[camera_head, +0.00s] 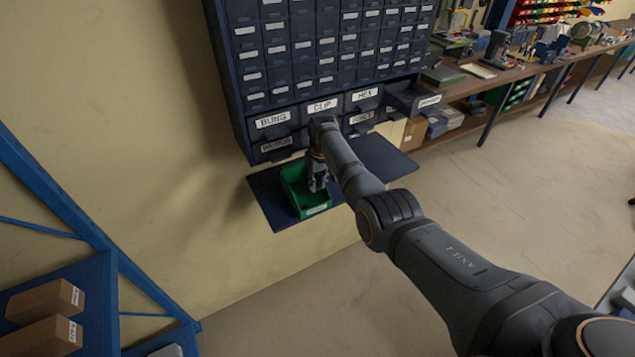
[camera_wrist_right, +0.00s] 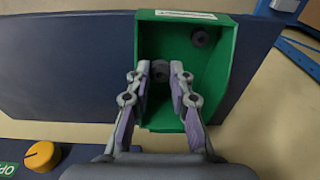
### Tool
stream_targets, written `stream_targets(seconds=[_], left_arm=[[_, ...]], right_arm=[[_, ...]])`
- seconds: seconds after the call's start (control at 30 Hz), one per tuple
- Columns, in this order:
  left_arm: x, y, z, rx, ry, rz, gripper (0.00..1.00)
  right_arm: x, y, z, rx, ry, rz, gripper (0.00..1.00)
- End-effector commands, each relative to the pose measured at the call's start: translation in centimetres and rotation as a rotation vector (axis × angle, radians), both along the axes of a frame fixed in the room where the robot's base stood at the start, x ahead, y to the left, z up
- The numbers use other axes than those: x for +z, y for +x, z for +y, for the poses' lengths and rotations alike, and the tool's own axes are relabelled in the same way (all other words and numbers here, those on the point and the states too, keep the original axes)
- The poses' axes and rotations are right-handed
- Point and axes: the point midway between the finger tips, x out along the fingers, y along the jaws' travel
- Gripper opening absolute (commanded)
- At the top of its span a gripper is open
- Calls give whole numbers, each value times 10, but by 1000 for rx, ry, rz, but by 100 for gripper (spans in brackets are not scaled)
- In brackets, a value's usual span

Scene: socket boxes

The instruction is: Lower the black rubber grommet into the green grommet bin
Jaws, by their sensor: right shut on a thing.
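The green grommet bin (camera_head: 292,197) sits on a dark blue shelf below a drawer cabinet; it also shows in the right wrist view (camera_wrist_right: 216,70) with its label at the far rim. My right gripper (camera_head: 318,187) points down over the bin. In the right wrist view its fingertips (camera_wrist_right: 160,70) are shut on a dark, round black rubber grommet (camera_wrist_right: 160,67), partly hidden between them. Another dark round grommet (camera_wrist_right: 200,37) lies in the bin near its far side. I cannot tell how high the held grommet is above the bin floor. My left gripper is not in view.
The dark blue shelf (camera_head: 268,193) has bare room beside the bin. The cabinet (camera_head: 320,60) with labelled drawers rises behind it, and one drawer (camera_head: 413,99) at the right stands pulled out. A yellow knob (camera_wrist_right: 42,156) shows in the right wrist view.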

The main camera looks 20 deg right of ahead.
Motion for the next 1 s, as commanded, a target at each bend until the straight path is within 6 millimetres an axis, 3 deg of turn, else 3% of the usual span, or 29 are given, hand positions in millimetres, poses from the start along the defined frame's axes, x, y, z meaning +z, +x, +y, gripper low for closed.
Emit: stream_targets(seconds=[1.0], left_arm=[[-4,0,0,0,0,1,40]], right_arm=[[-5,0,0,0,0,-1,8]])
